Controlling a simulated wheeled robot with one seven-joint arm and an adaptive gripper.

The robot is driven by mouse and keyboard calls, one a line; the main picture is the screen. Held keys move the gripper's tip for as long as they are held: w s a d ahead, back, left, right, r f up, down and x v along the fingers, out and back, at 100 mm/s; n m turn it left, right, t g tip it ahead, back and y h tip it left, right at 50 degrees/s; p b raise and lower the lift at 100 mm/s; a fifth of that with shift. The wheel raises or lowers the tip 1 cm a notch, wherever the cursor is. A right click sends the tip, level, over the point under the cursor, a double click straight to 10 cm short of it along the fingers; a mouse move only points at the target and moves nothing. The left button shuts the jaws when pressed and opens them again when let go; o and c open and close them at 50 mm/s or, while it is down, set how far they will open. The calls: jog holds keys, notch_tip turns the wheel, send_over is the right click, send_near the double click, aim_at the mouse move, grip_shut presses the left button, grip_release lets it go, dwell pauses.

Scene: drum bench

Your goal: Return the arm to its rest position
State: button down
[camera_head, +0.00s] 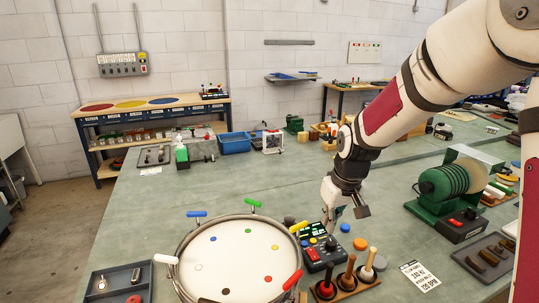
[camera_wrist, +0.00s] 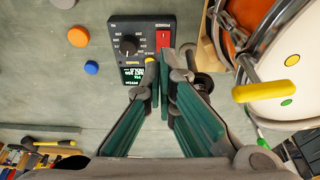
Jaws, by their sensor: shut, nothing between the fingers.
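My arm reaches in from the right in the head view. My gripper (camera_head: 332,228) points down over the bench, beside the round white drum (camera_head: 240,262) and close to a dark control box (camera_head: 318,253). In the wrist view my gripper (camera_wrist: 161,58) is shut, with its green-padded fingers together and nothing between them. The fingertips overlap the lower part of the control box (camera_wrist: 120,32), which has a black knob, a red switch and a green display. I cannot tell whether the fingertips touch it.
The drum's rim carries coloured handles, including a yellow handle (camera_wrist: 265,92). A blue disc (camera_head: 345,228) and an orange disc (camera_head: 360,244) lie near the gripper. A rack of plungers (camera_head: 345,285) stands in front. A green machine (camera_head: 448,190) stands right.

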jog(key=s+r+m+h, duration=0.1)
jog(key=s+r, duration=1)
jog(key=s, duration=0.1)
jog(key=s+r+m+t, duration=0.2)
jog(key=s+r, duration=0.1)
jog(key=s, duration=1.2)
jog(key=shift+s+a, duration=0.35)
